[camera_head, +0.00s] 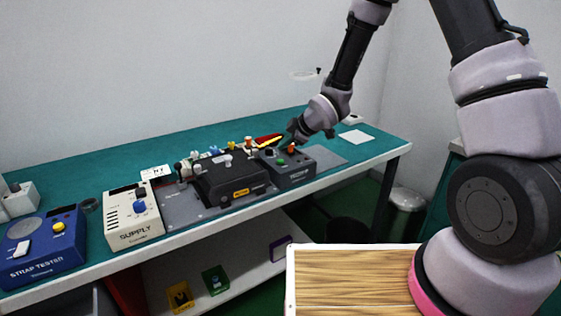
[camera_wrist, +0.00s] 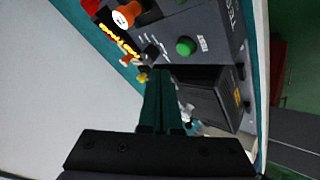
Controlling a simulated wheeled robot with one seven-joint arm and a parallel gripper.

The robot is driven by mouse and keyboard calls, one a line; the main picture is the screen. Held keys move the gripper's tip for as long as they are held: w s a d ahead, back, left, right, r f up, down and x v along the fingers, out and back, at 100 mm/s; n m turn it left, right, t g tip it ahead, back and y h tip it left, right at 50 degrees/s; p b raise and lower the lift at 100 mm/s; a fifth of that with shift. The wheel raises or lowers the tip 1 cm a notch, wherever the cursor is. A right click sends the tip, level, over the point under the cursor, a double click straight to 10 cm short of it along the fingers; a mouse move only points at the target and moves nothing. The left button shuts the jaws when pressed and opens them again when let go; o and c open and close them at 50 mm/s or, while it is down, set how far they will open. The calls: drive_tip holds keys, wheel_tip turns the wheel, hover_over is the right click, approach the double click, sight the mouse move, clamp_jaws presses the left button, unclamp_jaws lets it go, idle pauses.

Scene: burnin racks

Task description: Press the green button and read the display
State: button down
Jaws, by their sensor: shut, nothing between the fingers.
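The green button (camera_head: 281,162) is on the top of a dark grey tester box (camera_head: 297,174). In the wrist view the green button (camera_wrist: 185,46) stands clear, just beyond and right of my fingertips. My gripper (camera_head: 291,139) is shut and empty above the back of this box, apart from the button; its fingers also show in the wrist view (camera_wrist: 160,85). A dark strip with bright yellow and red marks (camera_wrist: 118,40) lies left of the button in the wrist view; it may be the display, but I cannot read it. It also shows in the head view (camera_head: 269,140).
An orange knob (camera_wrist: 125,16) and a black knob (camera_wrist: 151,53) stand close to the button. A black fixture (camera_head: 228,178), a cream supply box (camera_head: 132,215) and a blue strap tester (camera_head: 42,247) stand to the left on the green bench. A white sheet (camera_head: 356,136) lies right.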

drive_tip(key=shift+r, duration=1.3)
drive_tip(key=s+d+r+m+t+h, duration=0.1)
drive_tip(key=s+d+r+m+h, duration=0.1)
drive_tip(key=d+r+m, duration=0.5)
drive_tip(key=s+d+r+m+t+h, duration=0.1)
drive_tip(key=s+d+r+m+h, duration=0.15)
drive_tip(key=d+r, duration=0.85)
drive_tip(key=s+d+r+m, duration=0.2)
drive_tip(key=s+r+m, duration=0.1)
drive_tip(key=s, duration=0.4)
drive_tip(key=s+d+r+m, duration=0.3)
drive_tip(key=s+r+m, duration=0.1)
drive_tip(key=s, duration=0.3)
drive_tip(key=s+d+r+m+g, duration=0.1)
drive_tip(key=s+d+r+m, duration=0.2)
drive_tip(key=s+m, duration=0.3)
drive_tip(key=shift+s+r, duration=0.5)
drive_tip(key=shift+s, duration=0.45)
